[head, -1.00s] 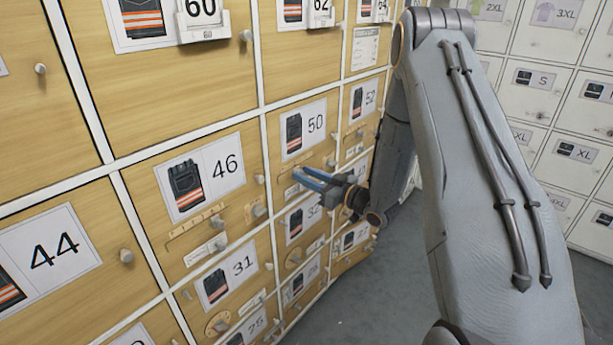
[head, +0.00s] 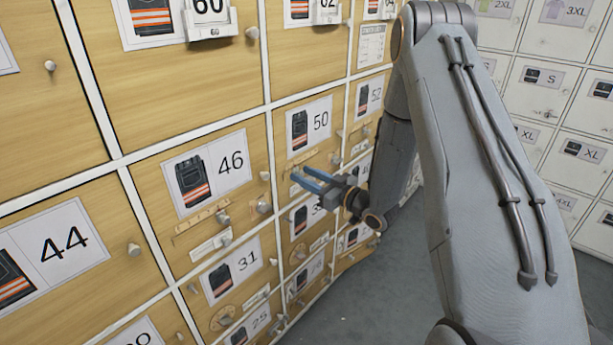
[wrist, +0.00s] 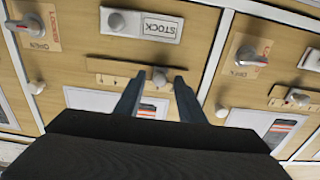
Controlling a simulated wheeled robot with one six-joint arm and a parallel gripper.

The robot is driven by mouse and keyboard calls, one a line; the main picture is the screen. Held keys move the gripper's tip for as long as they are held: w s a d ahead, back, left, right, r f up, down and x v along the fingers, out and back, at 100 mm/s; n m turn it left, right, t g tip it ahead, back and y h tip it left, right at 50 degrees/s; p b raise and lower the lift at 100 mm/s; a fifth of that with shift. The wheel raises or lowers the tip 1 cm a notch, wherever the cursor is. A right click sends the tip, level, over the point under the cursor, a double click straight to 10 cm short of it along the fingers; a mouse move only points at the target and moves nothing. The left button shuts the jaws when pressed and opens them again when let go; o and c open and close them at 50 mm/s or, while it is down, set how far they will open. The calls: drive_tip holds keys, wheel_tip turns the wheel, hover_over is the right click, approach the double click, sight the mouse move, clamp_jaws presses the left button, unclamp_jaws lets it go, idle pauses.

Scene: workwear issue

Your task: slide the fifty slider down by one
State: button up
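The fifty door carries a card with trousers and the number 50 (head: 309,127). Below the card is its wooden slider strip, partly hidden by my gripper (head: 300,173) in the head view. In the wrist view, which is upside down, the strip (wrist: 112,80) shows with a grey slider knob (wrist: 160,76). My gripper (wrist: 160,80) is open, its two blue fingers on either side of the knob. I cannot tell whether they touch it. Nothing is held.
A STOCK plate (wrist: 142,27) with a knob sits beside the strip in the wrist view, and a red-tipped turn latch (wrist: 250,55) is on a neighbouring door. The 46 door (head: 210,172) is left. Grey floor (head: 345,300) is clear at the lower middle.

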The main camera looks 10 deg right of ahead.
drive_tip(key=b+v, duration=0.1)
drive_tip(key=v, duration=0.6)
drive_tip(key=shift+s+d, duration=0.2)
drive_tip(key=shift+s, duration=0.15)
drive_tip(key=s+a+r+m+g+h, duration=0.1)
drive_tip(key=s+g+h, duration=0.4)
drive_tip(key=s, duration=0.9)
drive_tip(key=s+a+r+m+g+h, duration=0.1)
drive_tip(key=s+r+m+g+h, duration=0.1)
drive_tip(key=s+m+g+h, duration=0.3)
drive_tip(key=s+m+g, duration=0.1)
drive_tip(key=s+g, duration=0.3)
drive_tip(key=s, duration=0.4)
drive_tip(key=shift+s+a+r+h, duration=0.3)
drive_tip(key=shift+s+a+r, duration=0.05)
drive_tip(key=shift+a, duration=0.05)
idle(1.4)
